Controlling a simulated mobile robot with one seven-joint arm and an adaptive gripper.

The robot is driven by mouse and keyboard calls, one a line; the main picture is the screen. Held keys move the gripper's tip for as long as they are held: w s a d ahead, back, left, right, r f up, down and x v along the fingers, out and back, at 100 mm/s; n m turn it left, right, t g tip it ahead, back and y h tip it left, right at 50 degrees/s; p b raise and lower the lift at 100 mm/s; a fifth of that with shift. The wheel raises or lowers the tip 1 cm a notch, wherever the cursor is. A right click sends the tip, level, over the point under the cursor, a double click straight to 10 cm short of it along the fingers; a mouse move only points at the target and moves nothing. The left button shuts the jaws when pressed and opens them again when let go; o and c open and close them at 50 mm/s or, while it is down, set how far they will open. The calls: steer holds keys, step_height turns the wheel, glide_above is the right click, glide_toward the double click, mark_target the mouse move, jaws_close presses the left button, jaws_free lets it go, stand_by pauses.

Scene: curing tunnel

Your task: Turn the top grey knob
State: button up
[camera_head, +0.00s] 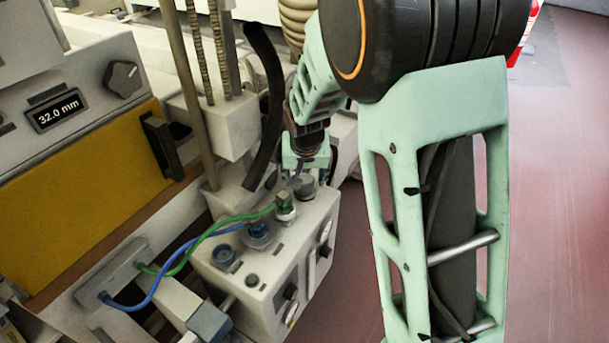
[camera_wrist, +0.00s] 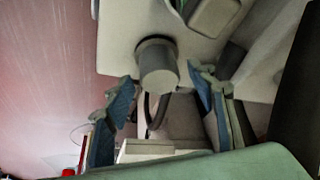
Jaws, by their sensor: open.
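The grey knob (camera_head: 304,187) is a short cylinder on the top of a white box (camera_head: 238,285), at the far end of a row of connectors. In the wrist view the knob (camera_wrist: 157,63) stands out from the white face of the box. My gripper (camera_wrist: 164,82) is open, with one blue-padded finger on each side of the knob in that view. The fingertips look close to the knob, but I cannot tell whether they touch it. In the head view my gripper (camera_head: 303,174) is just above the knob and partly hides it.
Green (camera_head: 235,222) and blue (camera_head: 165,275) cables run to connectors on the box top. A black hose (camera_head: 267,110) rises close by. More dark knobs (camera_head: 290,312) sit on the box's side.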

steer(key=shift+x, duration=0.75)
steer(key=shift+c, duration=0.6)
steer(key=c, duration=1)
steer(key=shift+c, duration=0.2)
steer(key=shift+d+n+b, duration=0.1)
steer(key=shift+n+b, duration=0.3)
steer(key=shift+n+y, duration=0.3)
steer(key=shift+n, duration=0.3)
